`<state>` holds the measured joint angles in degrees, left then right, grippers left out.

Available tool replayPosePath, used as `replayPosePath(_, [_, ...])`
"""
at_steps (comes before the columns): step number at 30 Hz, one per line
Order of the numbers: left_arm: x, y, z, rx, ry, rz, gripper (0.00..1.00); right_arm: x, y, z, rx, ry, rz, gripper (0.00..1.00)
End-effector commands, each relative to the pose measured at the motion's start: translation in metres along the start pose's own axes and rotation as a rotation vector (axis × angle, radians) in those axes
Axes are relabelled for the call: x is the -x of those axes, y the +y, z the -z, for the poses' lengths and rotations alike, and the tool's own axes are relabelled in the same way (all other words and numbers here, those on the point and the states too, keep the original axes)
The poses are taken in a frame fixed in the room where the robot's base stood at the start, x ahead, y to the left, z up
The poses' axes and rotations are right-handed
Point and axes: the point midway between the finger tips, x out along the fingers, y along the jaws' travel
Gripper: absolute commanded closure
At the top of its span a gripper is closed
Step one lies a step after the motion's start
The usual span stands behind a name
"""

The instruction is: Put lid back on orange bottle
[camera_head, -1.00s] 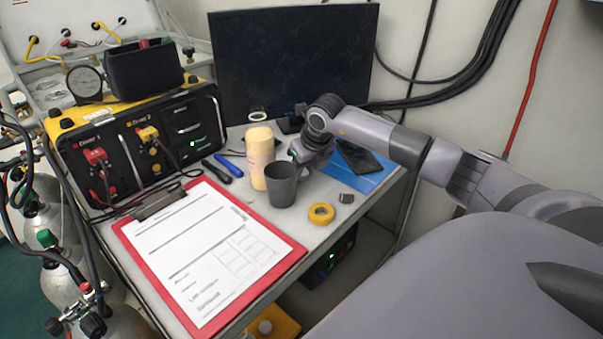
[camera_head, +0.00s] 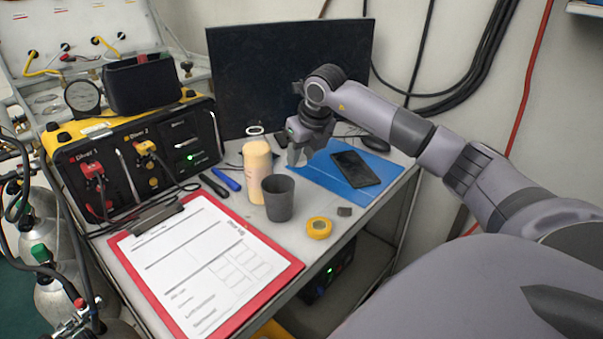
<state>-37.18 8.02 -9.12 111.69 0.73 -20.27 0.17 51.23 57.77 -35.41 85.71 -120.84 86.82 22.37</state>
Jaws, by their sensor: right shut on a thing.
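The pale orange-yellow bottle (camera_head: 257,173) stands upright on the table, just behind and left of a dark grey cup (camera_head: 278,199). My right gripper (camera_head: 297,157) points down, to the right of the bottle and behind the cup, apart from the bottle. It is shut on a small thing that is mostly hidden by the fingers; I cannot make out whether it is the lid. No lid can be clearly told apart elsewhere on the table. My left gripper is not in view.
A red clipboard (camera_head: 279,288) lies at the front. A yellow tape roll (camera_head: 319,228) and a small dark block (camera_head: 344,211) lie right of the cup. A blue mat (camera_head: 324,178) with a phone (camera_head: 356,168) is at the right. A monitor (camera_head: 290,75) stands behind.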

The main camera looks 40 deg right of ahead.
Motion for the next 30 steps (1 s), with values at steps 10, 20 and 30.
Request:
replayPosePath(10, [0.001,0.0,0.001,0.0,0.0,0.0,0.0,0.071,0.0,-0.03,0.0,-0.003,-0.001,0.91])
replayPosePath(20, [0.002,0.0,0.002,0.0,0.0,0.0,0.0,0.104,0.0,-0.043,0.0,0.0,-0.001,0.91])
replayPosePath(30, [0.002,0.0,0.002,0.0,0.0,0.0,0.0,0.109,0.0,-0.045,0.0,0.001,0.0,0.91])
